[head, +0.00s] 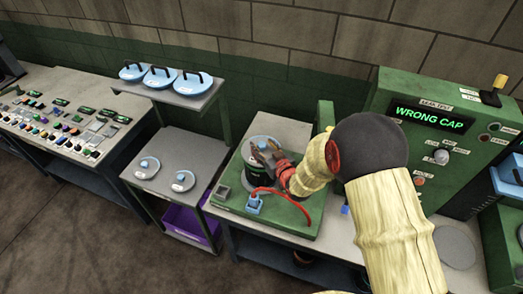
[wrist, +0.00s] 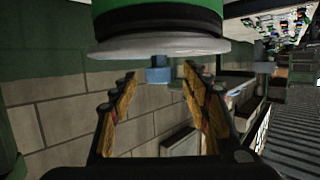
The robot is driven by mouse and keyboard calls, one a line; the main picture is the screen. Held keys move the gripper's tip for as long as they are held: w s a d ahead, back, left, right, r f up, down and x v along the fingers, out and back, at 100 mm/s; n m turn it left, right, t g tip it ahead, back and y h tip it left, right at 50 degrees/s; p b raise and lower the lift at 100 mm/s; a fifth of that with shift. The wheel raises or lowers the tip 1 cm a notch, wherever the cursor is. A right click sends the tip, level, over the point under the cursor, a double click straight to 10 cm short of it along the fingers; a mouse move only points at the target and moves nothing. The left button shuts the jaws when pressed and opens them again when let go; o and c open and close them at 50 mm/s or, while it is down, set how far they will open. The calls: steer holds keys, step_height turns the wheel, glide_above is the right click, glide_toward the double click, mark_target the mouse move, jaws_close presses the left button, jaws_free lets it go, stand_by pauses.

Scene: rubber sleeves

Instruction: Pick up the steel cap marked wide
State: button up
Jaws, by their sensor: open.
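A steel cap (head: 262,141) with a light face sits on a black and green sleeve in the green test fixture, partly hidden by my gripper. In the wrist view it shows as a grey disc (wrist: 155,48) with a blue knob (wrist: 158,75). My gripper (head: 266,152) is open above it, the fingers on either side of the knob and apart from it. Two more steel caps with blue knobs, one at the back (head: 149,164) and one in front (head: 182,181), lie on the lower grey shelf. I cannot read a "wide" mark on any cap.
Several light-blue discs (head: 160,76) with black handles stand on the upper shelf (head: 187,97). A red hose (head: 300,207) curves over the fixture base (head: 285,222). The green tester's screen (head: 429,117) reads "WRONG CAP". A button console (head: 70,118) stands at left.

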steer(key=shift+x, duration=0.85)
steer(key=c, duration=0.3)
jaws_close()
